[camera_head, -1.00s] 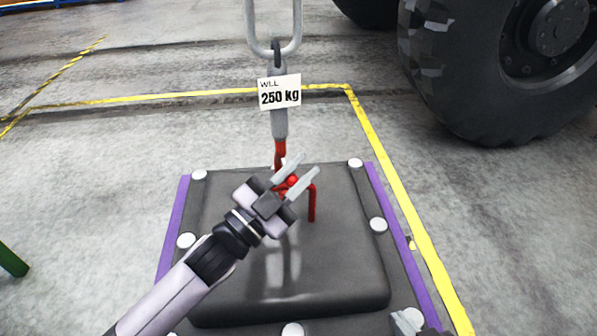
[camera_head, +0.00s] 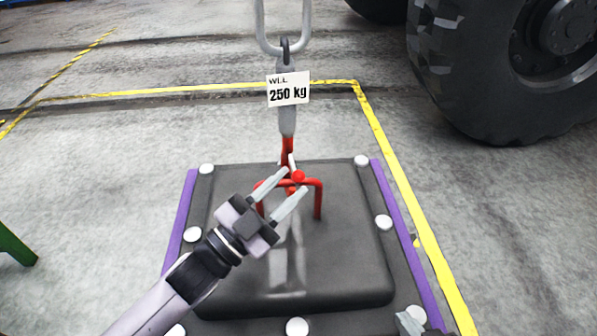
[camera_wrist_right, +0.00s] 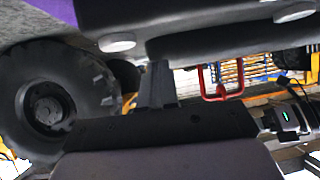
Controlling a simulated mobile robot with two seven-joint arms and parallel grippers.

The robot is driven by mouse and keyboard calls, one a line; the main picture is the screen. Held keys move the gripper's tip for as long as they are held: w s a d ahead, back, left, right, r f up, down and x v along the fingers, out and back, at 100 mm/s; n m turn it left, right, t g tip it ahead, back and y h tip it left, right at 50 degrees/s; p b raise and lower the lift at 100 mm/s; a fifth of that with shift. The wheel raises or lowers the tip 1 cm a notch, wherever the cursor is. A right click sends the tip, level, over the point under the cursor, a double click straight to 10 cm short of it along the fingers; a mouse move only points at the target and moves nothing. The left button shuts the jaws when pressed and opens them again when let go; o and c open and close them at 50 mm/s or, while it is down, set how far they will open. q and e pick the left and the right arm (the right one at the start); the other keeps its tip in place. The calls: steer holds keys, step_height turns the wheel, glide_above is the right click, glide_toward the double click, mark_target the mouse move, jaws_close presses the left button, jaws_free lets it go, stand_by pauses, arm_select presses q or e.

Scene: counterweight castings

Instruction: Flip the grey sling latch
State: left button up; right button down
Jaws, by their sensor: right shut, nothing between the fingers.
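A red hook (camera_head: 287,147) hangs from a grey shank below a steel link. A small light grey sliver at the hook's mouth (camera_head: 291,161) looks like the latch; its position is unclear. The hook's lower end meets the red handle (camera_head: 318,200) on the dark casting (camera_head: 345,245). My left gripper (camera_head: 292,181) is open, its two fingers apart, tips just below the hook and over the handle. I cannot tell whether they touch anything. My right gripper (camera_head: 409,322) is shut and empty at the casting's near right corner; its fingers show in the right wrist view (camera_wrist_right: 157,82).
A white "250 kg" tag (camera_head: 288,89) hangs on the shank under the steel link (camera_head: 261,28). White round knobs (camera_head: 383,222) and purple edges (camera_head: 180,225) border the casting. Yellow floor lines (camera_head: 395,165) surround it. A large tyre (camera_head: 470,80) stands at the right.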

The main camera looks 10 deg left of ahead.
arm_select(q)
steer(key=shift+v, duration=1.1)
arm_select(e)
steer(key=shift+f, duration=0.3)
